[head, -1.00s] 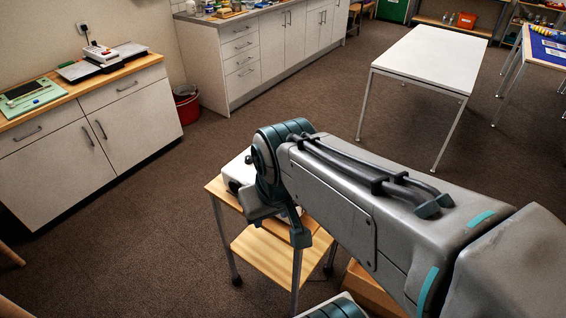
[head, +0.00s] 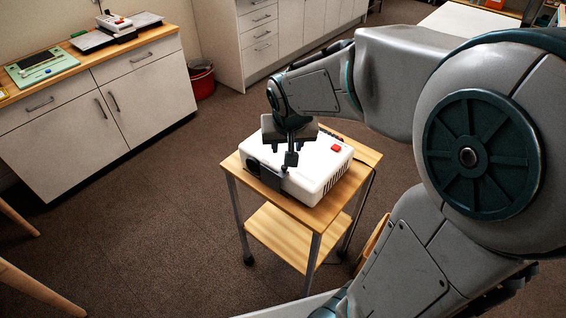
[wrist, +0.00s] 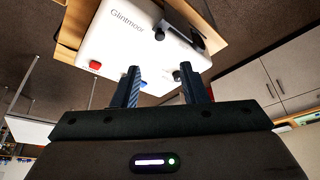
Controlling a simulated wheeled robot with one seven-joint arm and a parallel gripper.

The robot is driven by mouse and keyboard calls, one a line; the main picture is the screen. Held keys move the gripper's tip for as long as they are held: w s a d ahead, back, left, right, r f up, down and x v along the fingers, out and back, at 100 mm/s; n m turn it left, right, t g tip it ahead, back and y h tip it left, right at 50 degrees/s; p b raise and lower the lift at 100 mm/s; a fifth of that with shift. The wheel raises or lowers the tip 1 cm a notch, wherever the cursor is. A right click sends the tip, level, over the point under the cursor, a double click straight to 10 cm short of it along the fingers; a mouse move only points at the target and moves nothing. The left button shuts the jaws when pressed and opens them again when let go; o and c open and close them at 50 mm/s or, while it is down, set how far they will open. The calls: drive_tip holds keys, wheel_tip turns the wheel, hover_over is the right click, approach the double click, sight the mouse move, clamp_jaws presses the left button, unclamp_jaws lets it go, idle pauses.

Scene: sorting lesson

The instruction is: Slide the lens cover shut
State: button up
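A white projector (head: 322,172) with a red button (head: 337,148) sits on a small wooden cart. Its front faces lower left and has a dark round part (head: 252,165), seemingly the lens, beside a dark strip. I cannot tell the lens cover's position. My gripper (head: 290,160) is over the projector's front part and hides some of it. In the wrist view the projector (wrist: 115,42) bears the word Glintmoor, with a dark strip (wrist: 186,22) along its far edge. My gripper (wrist: 163,88) is open there, fingers apart. A small black knob (wrist: 177,76) shows near the right finger.
The wooden cart (head: 360,152) has a lower shelf (head: 285,238) and a dark cable at its right side. A white cabinet (head: 130,100) with trays on top stands at left. A red bucket (head: 202,82) stands behind. Brown carpet lies open left of the cart.

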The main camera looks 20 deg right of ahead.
sight(285, 175)
drive_tip(key=x, duration=1.2)
drive_tip(key=shift+f+b, duration=0.4)
